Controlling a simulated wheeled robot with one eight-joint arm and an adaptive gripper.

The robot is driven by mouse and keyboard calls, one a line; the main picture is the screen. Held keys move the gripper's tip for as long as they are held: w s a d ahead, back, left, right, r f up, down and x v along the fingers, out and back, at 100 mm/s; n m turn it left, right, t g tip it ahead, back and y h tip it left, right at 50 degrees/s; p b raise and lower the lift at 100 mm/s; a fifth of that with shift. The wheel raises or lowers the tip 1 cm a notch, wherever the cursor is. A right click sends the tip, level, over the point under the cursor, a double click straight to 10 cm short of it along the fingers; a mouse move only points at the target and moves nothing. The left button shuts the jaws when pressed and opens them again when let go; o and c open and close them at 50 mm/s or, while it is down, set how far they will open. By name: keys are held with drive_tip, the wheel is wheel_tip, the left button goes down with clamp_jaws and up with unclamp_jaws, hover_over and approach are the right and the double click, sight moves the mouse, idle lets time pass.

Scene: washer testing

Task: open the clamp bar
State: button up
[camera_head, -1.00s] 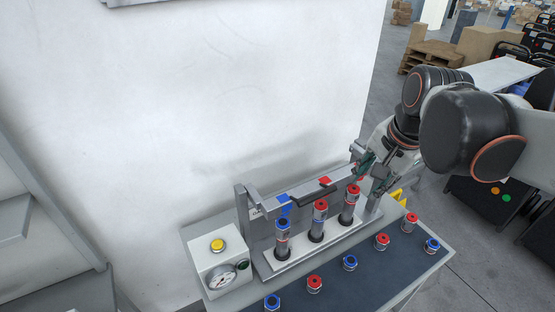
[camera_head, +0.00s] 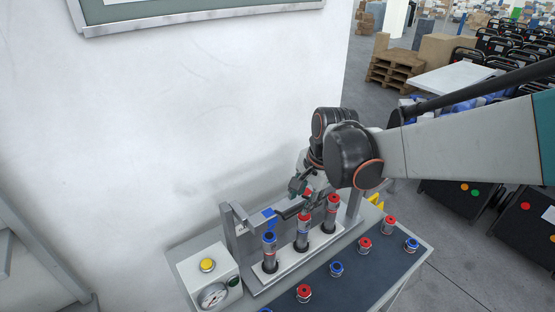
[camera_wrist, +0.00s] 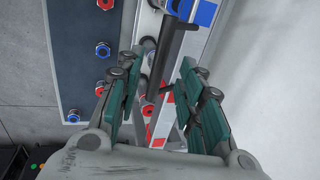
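The clamp bar (camera_wrist: 203,40) is a pale metal bar with blue and red squares. It runs above the row of capped cylinders in the fixture, and its right part is partly hidden by my gripper in the head view. Its dark handle (camera_wrist: 168,55) lies lengthwise in the wrist view, and its lower end lies between my fingers in the picture. My gripper (camera_wrist: 155,80) is open, with green pads on both sides of the handle and a gap to each. In the head view my gripper (camera_head: 302,190) is over the right half of the bar.
Three capped cylinders (camera_head: 302,232) stand upright in the fixture under the bar. Loose red and blue capped pieces (camera_head: 337,269) sit on the dark mat (camera_head: 375,262). A box with a yellow button (camera_head: 207,265) and gauge stands at left. A white wall (camera_head: 200,100) is behind.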

sight(300, 206)
drive_tip(key=shift+x, duration=1.7)
clamp_jaws()
drive_tip(key=shift+r, duration=0.15)
